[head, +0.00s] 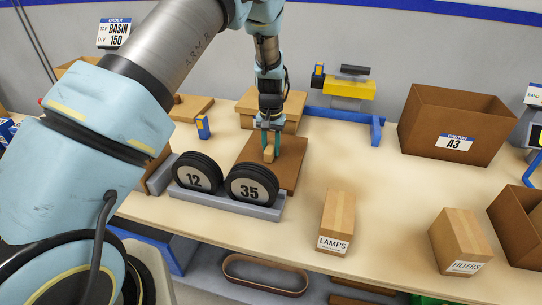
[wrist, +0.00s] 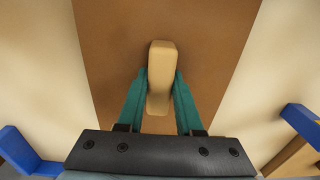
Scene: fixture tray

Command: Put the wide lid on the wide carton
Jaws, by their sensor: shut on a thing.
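A flat brown lid (head: 290,160) with a tan block handle (head: 269,154) lies under my gripper (head: 270,148), behind the two round weights. In the wrist view the fingers of my gripper (wrist: 160,92) are shut on the handle (wrist: 160,62), one on each side. The lid (wrist: 108,45) spreads out below, with pale tabletop on both sides. I cannot tell whether it touches the table. A wide, open brown carton (head: 420,125) labelled "CARTON A3" stands at the right back. Its inside is partly visible.
Weights marked 12 (head: 197,175) and 35 (head: 252,185) sit in a grey rack in front of the lid. A LAMPS box (head: 338,215) and a FILTERS box (head: 460,235) stand at the front right. A blue-and-yellow fixture (head: 348,90) is behind. The table's middle right is clear.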

